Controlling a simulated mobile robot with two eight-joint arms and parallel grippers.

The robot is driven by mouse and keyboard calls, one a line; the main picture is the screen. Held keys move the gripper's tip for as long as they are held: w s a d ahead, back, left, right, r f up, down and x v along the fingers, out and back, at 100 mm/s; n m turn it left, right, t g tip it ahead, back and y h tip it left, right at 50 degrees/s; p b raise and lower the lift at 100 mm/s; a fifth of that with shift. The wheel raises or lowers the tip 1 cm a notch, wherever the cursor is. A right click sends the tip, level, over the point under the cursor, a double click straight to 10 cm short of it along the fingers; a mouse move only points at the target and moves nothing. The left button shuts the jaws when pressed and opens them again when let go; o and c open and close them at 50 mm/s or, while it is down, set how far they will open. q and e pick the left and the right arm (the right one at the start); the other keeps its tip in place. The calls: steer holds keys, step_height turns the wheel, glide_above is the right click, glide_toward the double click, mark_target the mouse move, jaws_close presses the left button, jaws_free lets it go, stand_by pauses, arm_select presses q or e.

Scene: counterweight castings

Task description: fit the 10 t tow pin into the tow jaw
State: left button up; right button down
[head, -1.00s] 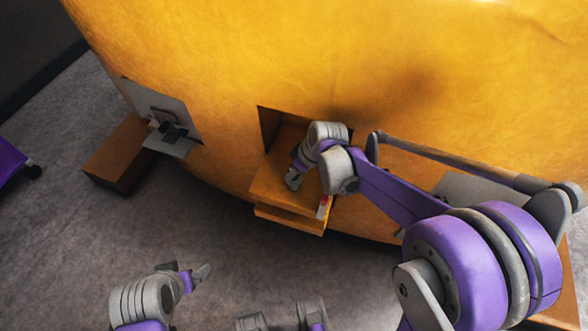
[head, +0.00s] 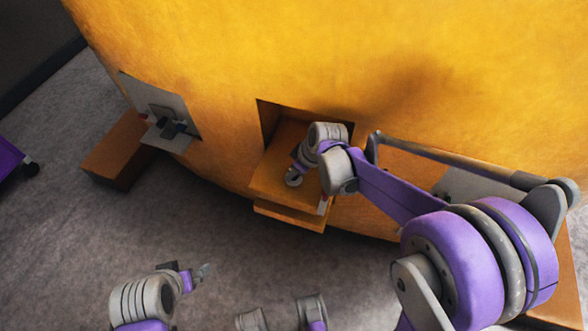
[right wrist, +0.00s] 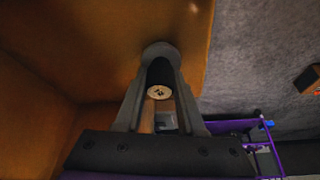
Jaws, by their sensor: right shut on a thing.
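The tow jaw (head: 270,182) is an orange block with an upper and a lower plate, jutting from a recess in the big yellow casting. My right gripper (head: 294,178) is over the upper plate, pointing down at it. In the right wrist view the right gripper (right wrist: 160,75) is shut on the tow pin (right wrist: 159,92), a dark cylinder with a pale marked end face. The marking is too small to read. The pin's far end is hidden, so I cannot tell whether it is in a hole. My left gripper (head: 198,273) is low and empty-looking above the floor, far from the jaw.
The yellow casting (head: 350,60) fills the back. A grey bracket plate (head: 155,100) with small dark parts is at left, beside a brown block (head: 118,150). A purple cart (head: 10,160) stands at the far left. Grey floor (head: 200,225) is open in front.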

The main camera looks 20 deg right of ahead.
steer(key=shift+f+b, duration=0.35)
steer(key=shift+f, duration=0.2)
steer(key=shift+c, duration=2.2)
jaws_free()
steer(key=p+v, duration=0.2)
steer(key=v, duration=0.8)
steer(key=shift+s+r, duration=0.15)
steer(key=shift+r, duration=0.25)
steer(key=s+d+r+m+t+h+p, duration=0.1)
steer(key=s+r+m+p, duration=0.3)
steer(key=s, duration=0.4)
steer(key=s+d+r+m+t+h+p, duration=0.1)
steer(key=s+r+m+p, duration=0.3)
steer(key=s, duration=0.5)
steer(key=shift+s+r+h+p, duration=0.2)
steer(key=shift+h+p, duration=0.3)
steer(key=shift+p, duration=0.6)
